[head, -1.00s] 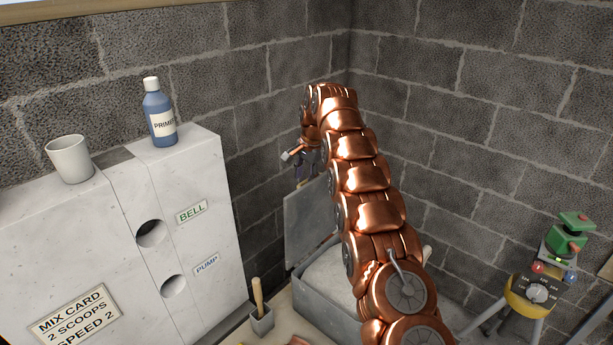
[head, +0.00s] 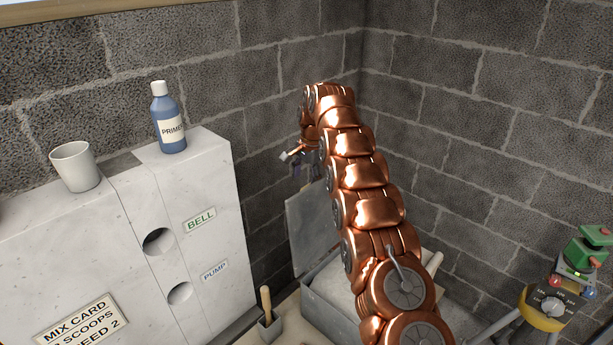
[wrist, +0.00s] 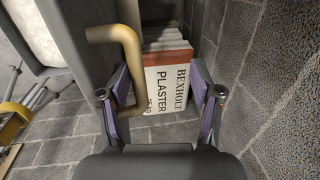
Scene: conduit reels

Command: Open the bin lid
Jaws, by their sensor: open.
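The grey bin (head: 325,306) stands in the corner, partly hidden behind my arm, with pale material inside. Its flat grey lid (head: 310,232) stands raised, close to upright, at the bin's left-back side. In the wrist view a grey panel (wrist: 88,28), which looks like the lid, is at the upper left with a tan bent handle (wrist: 126,45) on it. My gripper (wrist: 160,82) is open, with the handle's bar near the left finger; whether they touch I cannot tell. In the head view my gripper (head: 300,168) is small, beyond the lid, and partly hidden.
A plaster package (wrist: 168,85) stands on the floor beyond my fingers. Block walls close in behind and right. A yellow stool (head: 545,312) with a control box stands right.

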